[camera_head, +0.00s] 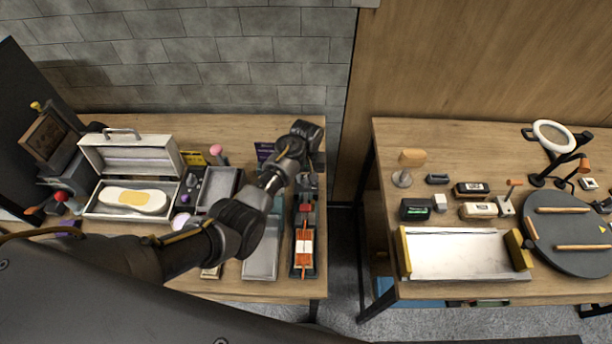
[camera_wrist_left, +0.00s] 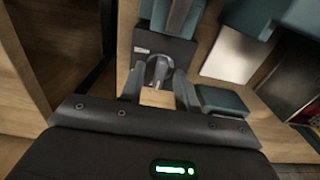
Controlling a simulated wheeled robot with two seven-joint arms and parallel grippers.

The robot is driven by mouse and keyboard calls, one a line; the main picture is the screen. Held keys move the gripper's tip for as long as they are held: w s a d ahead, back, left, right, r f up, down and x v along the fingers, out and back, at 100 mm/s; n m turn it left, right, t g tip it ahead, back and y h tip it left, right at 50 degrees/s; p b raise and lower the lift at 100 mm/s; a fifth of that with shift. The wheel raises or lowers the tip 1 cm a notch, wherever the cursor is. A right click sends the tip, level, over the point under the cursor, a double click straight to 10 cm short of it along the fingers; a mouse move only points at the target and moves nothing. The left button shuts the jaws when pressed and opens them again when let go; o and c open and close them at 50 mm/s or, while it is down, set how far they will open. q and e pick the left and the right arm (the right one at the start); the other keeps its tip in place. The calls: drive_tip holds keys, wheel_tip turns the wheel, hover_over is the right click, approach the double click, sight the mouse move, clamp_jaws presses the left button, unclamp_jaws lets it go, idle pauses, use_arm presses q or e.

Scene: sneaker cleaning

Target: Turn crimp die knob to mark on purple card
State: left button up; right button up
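My right gripper is not in view.
An orange piece (camera_head: 304,246) lies in a dark holder in front of the gripper. A grey tray (camera_head: 262,252) is left of it. An open white case (camera_head: 130,207) stands further left. A floor gap separates the right table, which holds a metal tray (camera_head: 462,253) and round board (camera_head: 570,262).

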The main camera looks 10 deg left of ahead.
use_arm(q)
drive_tip(key=shift+c, duration=0.3)
clamp_jaws()
drive_tip(key=shift+m, duration=0.4)
drive_tip(key=m, duration=0.4)
drive_tip(key=shift+m, duration=0.3)
drive_tip(key=m, duration=1.2)
drive_tip(key=shift+m, duration=0.3)
drive_tip(key=m, duration=0.5)
drive_tip(key=shift+m, duration=0.7)
